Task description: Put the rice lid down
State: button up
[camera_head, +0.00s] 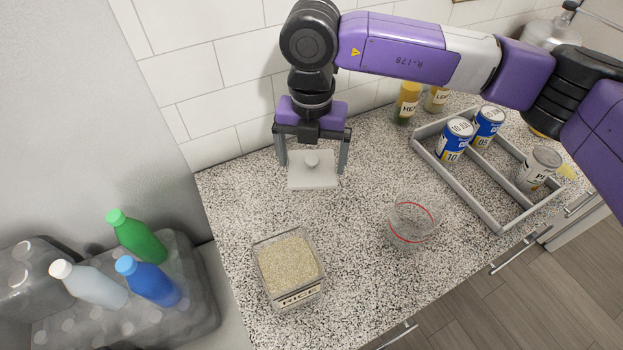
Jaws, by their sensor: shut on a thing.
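The rice lid (313,180) is a pale grey square with a round knob, near the back left of the counter by the tiled wall. My gripper (312,166) points down and is shut on the lid, with one finger at its left and one at its right. The lid looks level and is at or just above the counter; I cannot tell whether it touches. The rice container (288,268), a clear square box filled with rice and bearing a label, stands uncovered at the front left.
A clear bowl with a red line (411,224) stands right of the rice container. A grey divided tray (463,192) at the right holds several cans. Two yellow-capped jars (406,103) stand behind it. The counter between lid and bowl is clear.

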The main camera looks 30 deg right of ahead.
aim_at(313, 158)
jog(key=shift+f+p, duration=0.45)
jog(key=shift+f, duration=3.75)
jog(key=shift+f, duration=0.1)
jog(key=o, duration=0.9)
jog(key=shift+o, duration=0.6)
notch_tip(313, 158, up, 12)
jog(key=shift+r+b, duration=0.15)
jog(key=shift+b, duration=1)
jog(key=shift+s, duration=0.1)
